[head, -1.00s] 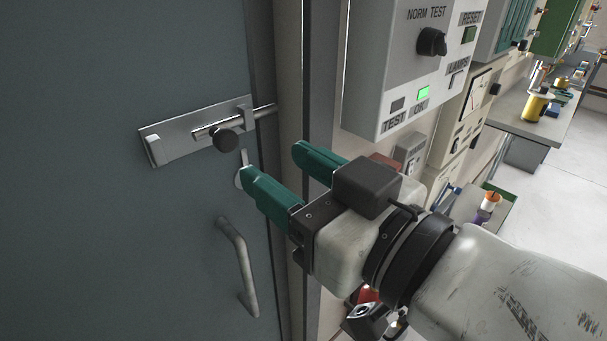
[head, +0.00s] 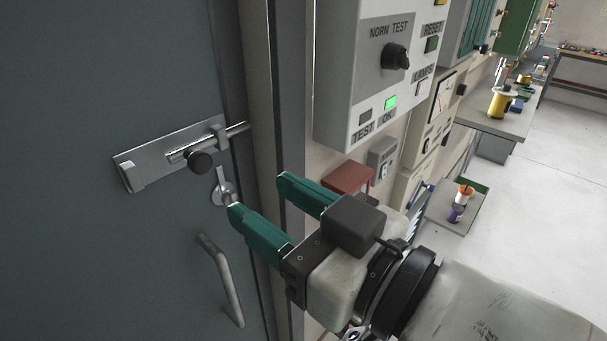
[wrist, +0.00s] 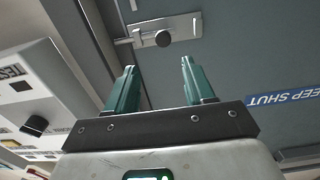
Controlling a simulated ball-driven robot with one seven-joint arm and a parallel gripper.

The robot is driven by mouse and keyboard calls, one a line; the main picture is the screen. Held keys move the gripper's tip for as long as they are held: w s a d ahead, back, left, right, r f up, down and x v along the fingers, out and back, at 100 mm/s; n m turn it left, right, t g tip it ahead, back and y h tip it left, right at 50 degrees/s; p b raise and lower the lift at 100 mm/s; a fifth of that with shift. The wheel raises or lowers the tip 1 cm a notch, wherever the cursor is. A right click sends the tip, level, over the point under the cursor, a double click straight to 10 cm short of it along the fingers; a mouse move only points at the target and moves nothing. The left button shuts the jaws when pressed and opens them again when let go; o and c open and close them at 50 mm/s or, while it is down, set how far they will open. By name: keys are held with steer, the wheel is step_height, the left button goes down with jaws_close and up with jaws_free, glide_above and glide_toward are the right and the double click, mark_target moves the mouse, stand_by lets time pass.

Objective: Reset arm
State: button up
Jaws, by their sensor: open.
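My gripper (head: 258,205) is open and empty, with two green fingers held apart in front of the door edge and frame. It also shows in the wrist view (wrist: 157,75), with nothing between the fingers. In the head view it is below and to the right of the sliding bolt (head: 150,158) on the grey door (head: 90,75). The bolt's black knob (head: 199,161) stands clear of the fingers. A round keyhole plate with a key-like piece (head: 222,190) is just above the left fingertip; I cannot tell whether they touch.
A grey control box (head: 345,95) with a black knob and lit green lamp hangs to the right. A red box (head: 347,177) sits behind the fingers.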

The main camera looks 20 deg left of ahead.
steer(key=w+d+f+m+t+h, duration=0.5)
steer(key=w+d+f+m, duration=0.2)
steer(key=w+d, duration=0.15)
steer(key=d+f+m+g+h, duration=0.1)
steer(key=d+f+m+h, duration=0.15)
steer(key=d+f, duration=0.35)
steer(key=d+f+m+g+h, duration=0.1)
steer(key=d+f+h, duration=0.25)
steer(key=f, duration=0.45)
steer(key=s+d+f+m+g+h, duration=0.1)
steer(key=s+d+f+g+h, duration=0.1)
steer(key=s+d+f, duration=0.5)
steer(key=s+d+f+m+g+h, duration=0.1)
steer(key=s+d+f+m+g, duration=0.3)
steer(key=f, duration=0.6)
steer(key=s+d+f+g+h, duration=0.1)
steer(key=s+d+f, duration=0.2)
steer(key=s+d, duration=0.2)
steer(key=s+d+f+n+g+h, duration=0.1)
steer(key=s+d+f+g, duration=0.1)
steer(key=s, duration=0.7)
steer(key=d+f, duration=0.1)
steer(key=d, duration=0.1)
steer(key=shift+d+f+h, duration=0.35)
steer(key=shift+f+h, duration=0.05)
steer(key=shift+w+n, duration=0.1)
steer(key=shift+n, duration=0.15)
